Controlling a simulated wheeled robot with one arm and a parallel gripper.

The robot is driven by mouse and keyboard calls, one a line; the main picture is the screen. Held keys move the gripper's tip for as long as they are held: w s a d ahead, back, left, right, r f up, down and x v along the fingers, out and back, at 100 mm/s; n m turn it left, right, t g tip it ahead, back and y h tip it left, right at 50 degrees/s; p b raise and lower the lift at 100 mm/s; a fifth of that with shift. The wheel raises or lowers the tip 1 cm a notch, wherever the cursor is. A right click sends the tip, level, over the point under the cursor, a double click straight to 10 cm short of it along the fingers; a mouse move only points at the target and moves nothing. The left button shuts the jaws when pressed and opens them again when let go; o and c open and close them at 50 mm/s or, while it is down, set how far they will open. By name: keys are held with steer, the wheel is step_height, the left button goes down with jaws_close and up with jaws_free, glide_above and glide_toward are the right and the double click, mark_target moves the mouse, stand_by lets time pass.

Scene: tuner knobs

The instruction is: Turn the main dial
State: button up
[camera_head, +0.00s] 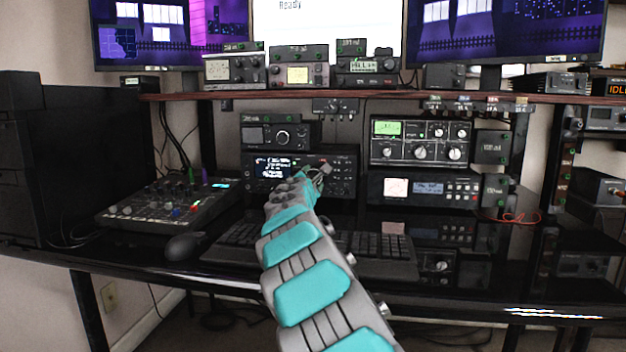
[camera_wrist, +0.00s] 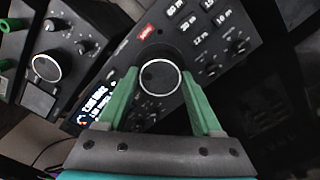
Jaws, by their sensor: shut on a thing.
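The main dial (camera_wrist: 160,77) is a large round black knob with a bright metal rim on the front of a black radio (camera_wrist: 225,50). In the wrist view my gripper (camera_wrist: 160,80) has one green finger on each side of the dial and is shut on it. In the head view the radio (camera_head: 256,168) stands on the desk under the shelf, with a lit blue display at its left. My gripper (camera_head: 318,174) reaches its front there, and my arm and gripper hide the dial.
A smaller radio (camera_head: 283,134) with its own round knob sits on top. A keyboard (camera_head: 370,252), a mouse (camera_head: 185,246) and a mixer (camera_head: 165,203) lie in front and left. More radios (camera_head: 422,140) stand to the right, below the shelf (camera_head: 230,95).

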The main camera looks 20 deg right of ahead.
steer(key=c, duration=0.7)
steer(key=n+p, duration=0.3)
steer(key=n, duration=0.1)
steer(key=shift+d+r+p, duration=0.1)
steer(key=shift+r+p, duration=0.15)
steer(key=shift+p, duration=0.1)
steer(key=n+p, duration=0.3)
steer(key=n, duration=0.1)
steer(key=shift+n, duration=0.3)
steer(key=shift+f+n+p, duration=0.15)
steer(key=shift+n+p, duration=0.35)
steer(key=shift+p, duration=0.15)
